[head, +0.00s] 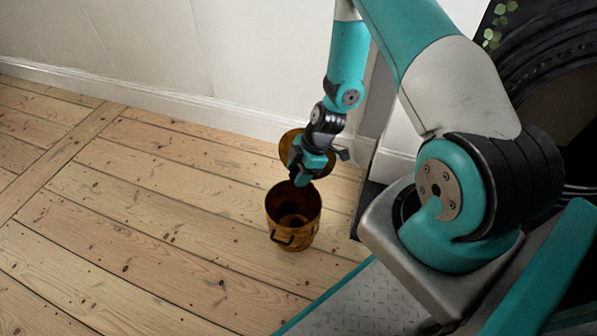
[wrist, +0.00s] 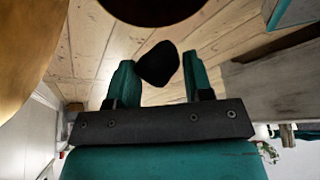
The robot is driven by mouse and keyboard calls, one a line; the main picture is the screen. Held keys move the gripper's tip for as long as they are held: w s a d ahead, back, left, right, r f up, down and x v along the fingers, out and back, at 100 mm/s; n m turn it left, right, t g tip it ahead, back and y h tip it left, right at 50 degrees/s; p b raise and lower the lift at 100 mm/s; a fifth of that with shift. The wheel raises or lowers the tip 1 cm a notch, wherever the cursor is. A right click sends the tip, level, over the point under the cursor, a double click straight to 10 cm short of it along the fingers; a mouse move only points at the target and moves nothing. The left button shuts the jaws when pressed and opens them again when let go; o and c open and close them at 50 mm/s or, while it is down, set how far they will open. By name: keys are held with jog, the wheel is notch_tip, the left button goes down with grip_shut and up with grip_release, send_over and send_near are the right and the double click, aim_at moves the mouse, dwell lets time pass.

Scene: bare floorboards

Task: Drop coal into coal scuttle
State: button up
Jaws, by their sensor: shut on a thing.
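The coal scuttle (head: 306,230) is a copper-brown bucket with a dark handle on its front, standing upright on the floor. Its round copper lid (head: 323,163) appears raised behind the opening, partly hidden by my gripper. My gripper (head: 301,176) is shut on a black lump of coal (wrist: 158,63), just above the scuttle's back rim. In the wrist view the coal sits between the two teal fingers. The scuttle's dark opening (wrist: 150,8) shows at the top edge and the lid (wrist: 25,45) at the left. The scuttle's inside is dark, with its contents unclear.
Bare floorboards (head: 140,220) lie clear to the left and front. A white wall with a skirting board (head: 200,107) runs behind. A black fireplace-like surround (head: 545,60) with green leaves stands at the right.

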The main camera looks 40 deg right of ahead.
jog(key=shift+s+f+n, duration=0.2)
jog(key=shift+f+n, duration=0.15)
jog(key=shift+n, duration=0.05)
notch_tip(320, 180, down, 6)
jog(key=b, duration=0.5)
jog(key=shift+r, duration=0.25)
jog(key=o, duration=1)
jog(key=p+v, duration=0.6)
jog(key=v, duration=1.1)
jog(key=shift+w+d+r, duration=0.1)
jog(key=shift+d+r, duration=0.05)
